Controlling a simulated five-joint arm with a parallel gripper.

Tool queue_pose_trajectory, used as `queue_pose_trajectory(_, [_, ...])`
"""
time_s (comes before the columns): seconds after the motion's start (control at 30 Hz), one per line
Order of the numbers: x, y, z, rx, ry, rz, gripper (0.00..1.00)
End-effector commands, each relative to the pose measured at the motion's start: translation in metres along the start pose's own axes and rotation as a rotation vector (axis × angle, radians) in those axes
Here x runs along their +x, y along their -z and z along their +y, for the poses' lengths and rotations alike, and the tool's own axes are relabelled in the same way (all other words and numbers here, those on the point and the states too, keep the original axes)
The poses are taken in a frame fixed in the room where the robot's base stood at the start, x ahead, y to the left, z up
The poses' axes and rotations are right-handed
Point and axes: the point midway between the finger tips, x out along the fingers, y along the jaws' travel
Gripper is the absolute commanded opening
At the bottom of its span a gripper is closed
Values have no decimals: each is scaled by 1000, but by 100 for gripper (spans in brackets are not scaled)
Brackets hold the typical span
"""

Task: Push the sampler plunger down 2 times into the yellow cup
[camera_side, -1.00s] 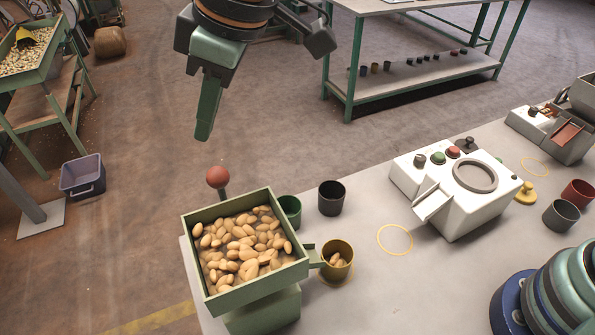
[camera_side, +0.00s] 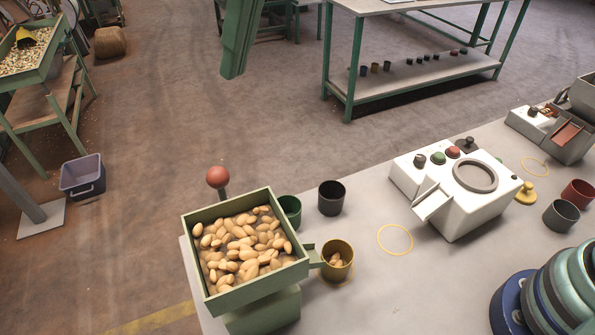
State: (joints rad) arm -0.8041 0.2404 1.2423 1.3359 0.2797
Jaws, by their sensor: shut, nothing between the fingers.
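The sampler is a green hopper (camera_side: 200,258) full of almond-like nuts at the near left end of the grey table. Its plunger has a red ball knob (camera_side: 218,176) on a short dark stem and stands up behind the hopper. The yellow cup (camera_side: 338,262) stands under the spout (camera_side: 313,256) at the hopper's right side, with a few nuts in it.
A green cup (camera_side: 290,211) and a black cup (camera_side: 331,197) stand behind the yellow cup. A white machine (camera_side: 463,190) is to the right, with a yellow ring mark (camera_side: 395,239) on the table before it. The air around the knob is clear.

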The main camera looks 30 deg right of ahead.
Motion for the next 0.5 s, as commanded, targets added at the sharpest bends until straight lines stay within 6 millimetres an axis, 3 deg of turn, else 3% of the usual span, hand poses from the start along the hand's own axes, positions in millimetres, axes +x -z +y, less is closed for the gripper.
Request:
queue_pose_trajectory(0.13, [-8, -1, 2, 44, -3, -5, 0])
queue_pose_trajectory(0.5, [-2, -1, 2, 42, -3, -6, 0])
